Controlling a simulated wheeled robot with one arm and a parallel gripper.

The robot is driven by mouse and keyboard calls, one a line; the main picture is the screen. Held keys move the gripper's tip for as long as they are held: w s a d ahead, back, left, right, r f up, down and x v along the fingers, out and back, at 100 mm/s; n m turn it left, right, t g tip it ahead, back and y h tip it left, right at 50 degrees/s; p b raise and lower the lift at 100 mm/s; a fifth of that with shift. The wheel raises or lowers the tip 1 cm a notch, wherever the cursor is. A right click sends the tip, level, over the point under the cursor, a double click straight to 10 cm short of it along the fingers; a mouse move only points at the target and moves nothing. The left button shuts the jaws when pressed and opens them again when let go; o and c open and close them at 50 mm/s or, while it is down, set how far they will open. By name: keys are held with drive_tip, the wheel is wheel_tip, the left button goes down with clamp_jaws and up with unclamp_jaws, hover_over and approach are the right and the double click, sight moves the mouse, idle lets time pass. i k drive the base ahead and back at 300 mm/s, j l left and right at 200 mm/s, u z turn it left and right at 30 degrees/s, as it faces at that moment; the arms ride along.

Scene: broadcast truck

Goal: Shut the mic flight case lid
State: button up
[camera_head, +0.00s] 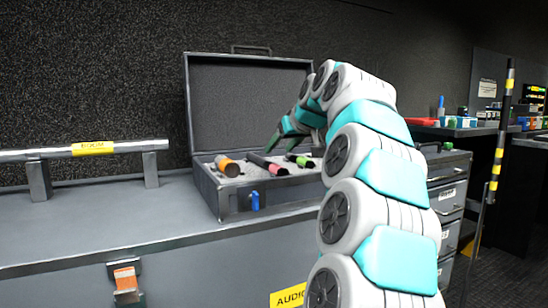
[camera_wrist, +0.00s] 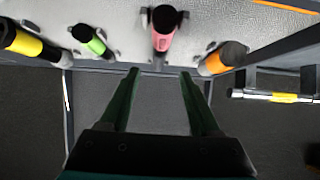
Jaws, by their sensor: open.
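The mic flight case (camera_head: 290,194) stands on a large grey case, its lid (camera_head: 232,105) raised upright at the back. Inside lie an orange-banded mic (camera_head: 228,166), a pink one (camera_head: 268,165) and a green one (camera_head: 300,160). The wrist view also shows a yellow-banded mic (camera_wrist: 25,42); in the head view my arm hides that side. My gripper (camera_head: 273,146) is open and empty, pointing down over the case in front of the lid. In the wrist view the two fingers (camera_wrist: 159,72) are apart, against the dark lid interior (camera_wrist: 155,110).
A metal rail with a yellow label (camera_head: 92,148) runs along the large grey case (camera_head: 90,225) at left. A drawer unit (camera_head: 450,190) and a striped pole (camera_head: 497,155) stand at right.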

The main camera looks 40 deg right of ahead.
sight(234, 103)
drive_tip(key=z, duration=1.25)
